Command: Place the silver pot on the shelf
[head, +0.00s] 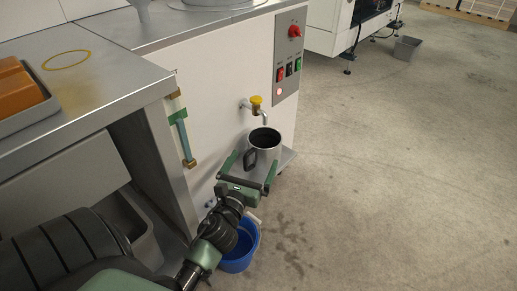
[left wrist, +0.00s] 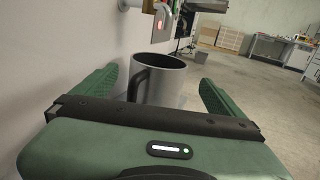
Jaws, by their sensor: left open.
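The silver pot (head: 271,153), with a dark handle and dark inside, is upright below the yellow-handled tap (head: 256,102). It appears to stand on the small metal shelf (head: 289,158) on the machine's side; its base is hidden behind my gripper. My left gripper (head: 255,161) is open, with its green fingers on either side of the pot's near part. In the left wrist view the pot (left wrist: 167,82) shows between the spread fingers, handle toward me, with a visible gap on the right. My right gripper is not in view.
A blue bucket (head: 240,254) stands on the floor below my left arm. The machine's white side wall (head: 225,110) is close on the left, with a control panel (head: 290,52) above. A metal counter (head: 85,85) holds an orange-filled tray. The floor at right is open.

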